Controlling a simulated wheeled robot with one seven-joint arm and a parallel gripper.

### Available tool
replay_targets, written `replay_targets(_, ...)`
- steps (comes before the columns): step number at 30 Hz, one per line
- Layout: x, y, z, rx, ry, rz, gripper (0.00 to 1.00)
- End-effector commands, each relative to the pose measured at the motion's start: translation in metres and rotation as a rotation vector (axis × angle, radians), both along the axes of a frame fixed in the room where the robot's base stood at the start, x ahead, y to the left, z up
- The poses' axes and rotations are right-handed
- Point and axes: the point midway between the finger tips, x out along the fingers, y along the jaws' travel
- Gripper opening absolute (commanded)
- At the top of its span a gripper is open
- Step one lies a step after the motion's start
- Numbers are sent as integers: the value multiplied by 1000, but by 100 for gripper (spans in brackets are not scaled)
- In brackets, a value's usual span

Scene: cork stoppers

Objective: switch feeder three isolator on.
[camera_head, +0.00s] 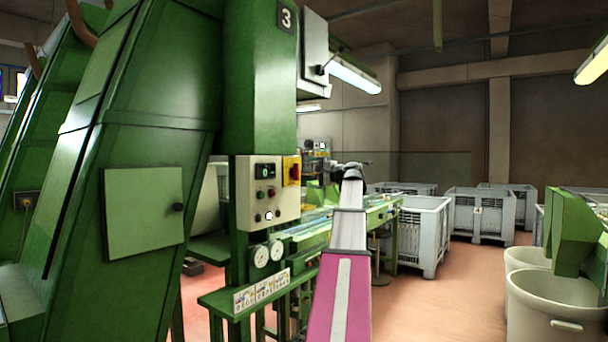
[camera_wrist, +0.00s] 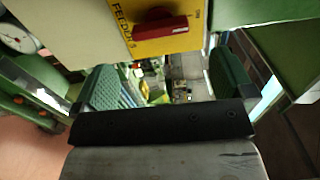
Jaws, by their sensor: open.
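The feeder three isolator (camera_head: 292,170) is a yellow plate with a red handle on the right side of the cream control panel (camera_head: 268,212), under a "3" sign. The wrist view shows its yellow plate (camera_wrist: 126,22), lettered FEEDER 3, and the red rotary handle (camera_wrist: 160,27), which lies nearly level across that picture. In the head view my gripper (camera_head: 352,172) is right of the panel, fingers unclear.
The panel also has a small display and several buttons. A green conveyor (camera_head: 325,220) runs behind my arm. Grey crates (camera_head: 424,232) and white bins (camera_head: 545,305) stand right.

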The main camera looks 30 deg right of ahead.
Motion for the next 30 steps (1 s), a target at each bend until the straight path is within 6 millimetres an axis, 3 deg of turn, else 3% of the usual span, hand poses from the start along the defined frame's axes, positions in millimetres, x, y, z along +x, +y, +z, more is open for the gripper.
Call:
replay_targets(7,-24,-10,0,0,1,0,100)
replay_targets(25,-26,-10,0,0,1,1,100)
replay_targets(28,-26,-3,-9,-7,11,6,100)
replay_targets(30,-24,10,-26,-21,33,18,100)
